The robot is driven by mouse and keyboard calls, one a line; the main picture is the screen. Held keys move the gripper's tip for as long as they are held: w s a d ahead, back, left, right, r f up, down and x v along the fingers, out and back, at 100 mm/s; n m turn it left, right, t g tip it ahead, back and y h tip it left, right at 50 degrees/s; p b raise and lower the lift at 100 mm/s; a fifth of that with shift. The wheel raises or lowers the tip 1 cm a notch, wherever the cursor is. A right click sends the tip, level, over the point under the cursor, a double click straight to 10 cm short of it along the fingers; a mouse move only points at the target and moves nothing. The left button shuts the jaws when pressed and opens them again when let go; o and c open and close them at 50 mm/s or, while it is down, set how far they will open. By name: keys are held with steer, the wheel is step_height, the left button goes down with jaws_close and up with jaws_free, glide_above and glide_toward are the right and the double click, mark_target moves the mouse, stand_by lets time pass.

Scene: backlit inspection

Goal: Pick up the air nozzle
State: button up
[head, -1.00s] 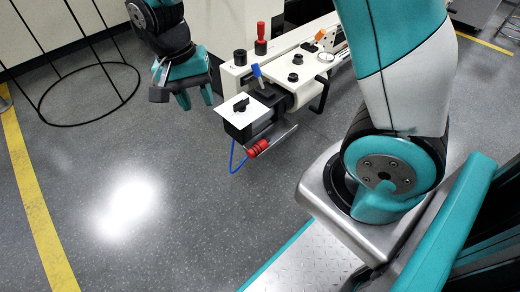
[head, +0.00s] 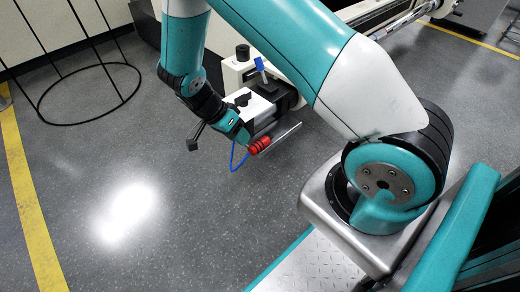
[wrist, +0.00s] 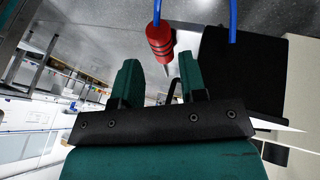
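The air nozzle (head: 260,145) has a red ribbed body, a thin metal tube and a blue hose, and hangs beside the black block at the end of the machine. In the wrist view its red body (wrist: 159,42) lies just beyond the fingertips, roughly in line with the gap between them. My gripper (head: 240,136) is close to the nozzle, on its left in the head view. In the wrist view my gripper (wrist: 160,78) has its two teal fingers apart, with nothing held between them. Part of the nozzle's tube is hidden there.
The machine's black block (head: 262,115) with a white plate is right beside my gripper. A blue-handled lever (head: 260,64) and a black knob (head: 242,53) stick up behind it. A black wire ring stand (head: 90,95) is at left. The floor (head: 150,225) in front is open.

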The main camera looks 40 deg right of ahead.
mark_target(250, 147)
steer(key=b+x, duration=0.3)
steer(key=x, duration=0.3)
steer(key=shift+s+d+f, duration=0.15)
steer(key=shift+s+f, duration=0.05)
steer(key=shift+f, duration=0.05)
steer(key=shift+c, duration=0.3)
steer(key=shift+r, duration=0.1)
steer(key=c, duration=0.5)
